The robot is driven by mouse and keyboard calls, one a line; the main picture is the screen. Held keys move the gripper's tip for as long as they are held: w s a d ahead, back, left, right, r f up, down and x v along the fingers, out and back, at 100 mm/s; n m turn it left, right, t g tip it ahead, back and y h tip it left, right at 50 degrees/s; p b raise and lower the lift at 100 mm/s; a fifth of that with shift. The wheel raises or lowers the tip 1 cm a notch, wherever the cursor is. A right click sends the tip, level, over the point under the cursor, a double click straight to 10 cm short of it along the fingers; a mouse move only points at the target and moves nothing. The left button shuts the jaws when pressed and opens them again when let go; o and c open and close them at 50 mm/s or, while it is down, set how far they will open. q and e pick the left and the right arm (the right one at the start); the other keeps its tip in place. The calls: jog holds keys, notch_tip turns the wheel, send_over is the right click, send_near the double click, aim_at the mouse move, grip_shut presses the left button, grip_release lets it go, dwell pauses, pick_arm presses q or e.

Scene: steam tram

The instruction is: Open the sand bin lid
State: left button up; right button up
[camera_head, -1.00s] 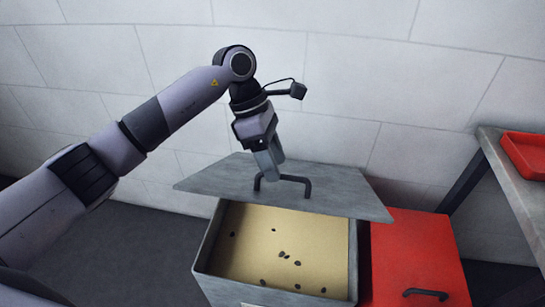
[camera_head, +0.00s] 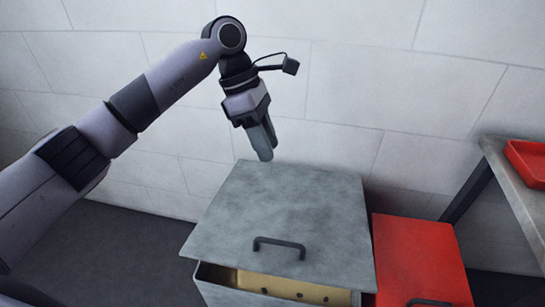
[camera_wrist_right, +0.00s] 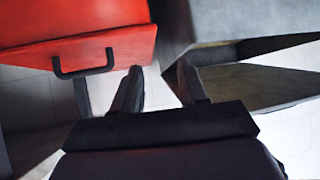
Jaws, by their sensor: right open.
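The sand bin's grey lid (camera_head: 285,205) lies tilted over the grey bin (camera_head: 225,288), covering most of it. A gap at the front shows sand with dark specks (camera_head: 290,284). The lid's dark handle (camera_head: 279,244) is near its front edge. My left gripper (camera_head: 265,152) points down near the lid's back edge, away from the handle and holding nothing that I can see. Its fingers look close together, but whether they are shut is unclear. My right gripper (camera_wrist_right: 158,84) is open and empty in the right wrist view, outside the head view.
A red box (camera_head: 415,255) with a dark handle stands right of the bin. A red box with a handle also shows in the right wrist view (camera_wrist_right: 110,48), left of my right gripper, with a grey surface (camera_wrist_right: 240,25) at right. A grey table (camera_head: 510,185) carries a red tray (camera_head: 528,158). A wall is behind.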

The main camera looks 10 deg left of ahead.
pick_arm(q)
jog(key=shift+v, duration=0.85)
jog(key=shift+s+d, duration=0.1)
